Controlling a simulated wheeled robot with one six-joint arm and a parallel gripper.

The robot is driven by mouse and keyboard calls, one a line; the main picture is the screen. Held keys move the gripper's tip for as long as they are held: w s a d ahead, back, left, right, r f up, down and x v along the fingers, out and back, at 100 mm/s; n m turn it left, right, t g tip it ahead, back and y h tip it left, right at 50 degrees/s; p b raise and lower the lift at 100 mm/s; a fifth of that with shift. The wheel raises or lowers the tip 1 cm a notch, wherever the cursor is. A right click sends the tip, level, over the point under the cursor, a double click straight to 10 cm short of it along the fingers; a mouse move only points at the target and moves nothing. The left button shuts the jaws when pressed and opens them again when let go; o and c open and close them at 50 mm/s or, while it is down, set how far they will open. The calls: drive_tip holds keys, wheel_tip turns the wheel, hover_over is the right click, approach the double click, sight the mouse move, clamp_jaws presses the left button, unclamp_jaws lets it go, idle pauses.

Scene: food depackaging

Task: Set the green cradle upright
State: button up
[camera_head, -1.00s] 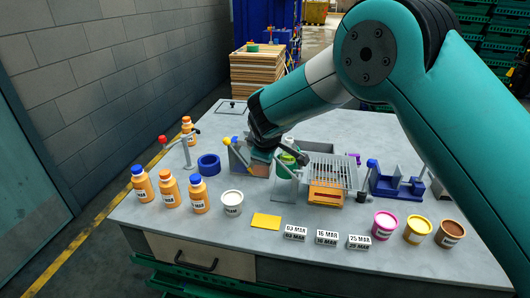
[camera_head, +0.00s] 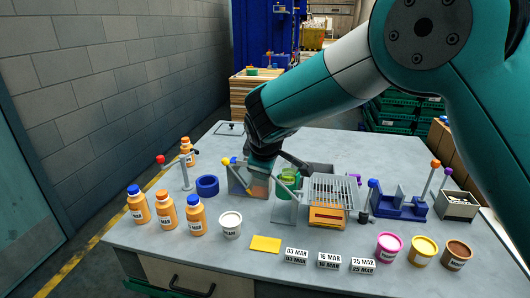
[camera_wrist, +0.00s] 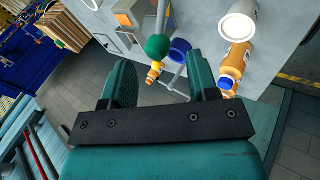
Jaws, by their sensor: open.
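A green rounded piece (camera_head: 288,181), which seems to be the green cradle, stands behind a grey metal stand in the head view. The stand and my arm partly cover it, so I cannot tell its tilt. My gripper (camera_head: 262,166) is just left of it, over the grey box with the yellow-knobbed lever, its fingers mostly hidden there. In the wrist view my gripper (camera_wrist: 160,64) has its two fingers wide apart with nothing held between them. A green ball (camera_wrist: 157,47) on a grey rod shows beyond the fingers.
A wire rack (camera_head: 335,188) stands right of the green piece, and a blue fixture (camera_head: 398,204) farther right. A blue ring (camera_head: 207,186), orange bottles (camera_head: 166,210) and a white tub (camera_head: 231,224) stand left. Pink, yellow and brown tubs, date blocks and a yellow card (camera_head: 266,244) line the front.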

drive_tip(key=b+v, duration=0.2)
drive_tip(key=v, duration=0.9)
drive_tip(key=s+d+f+m+g+y, duration=0.1)
drive_tip(key=s+d, duration=0.3)
drive_tip(key=s, duration=0.5)
drive_tip(key=s+d+f+m+g+y, duration=0.1)
drive_tip(key=s+d+m+g+y, duration=0.1)
drive_tip(key=s, duration=0.8)
drive_tip(key=s+d+f+m+g+y, duration=0.1)
drive_tip(key=s+d+m+g, duration=0.2)
drive_tip(key=s+d, duration=0.3)
drive_tip(key=s+g, duration=0.1)
drive_tip(key=s, duration=0.3)
drive_tip(key=shift+s+f+m, duration=0.2)
drive_tip(key=shift+f+m, duration=0.1)
drive_tip(key=shift+m, duration=0.1)
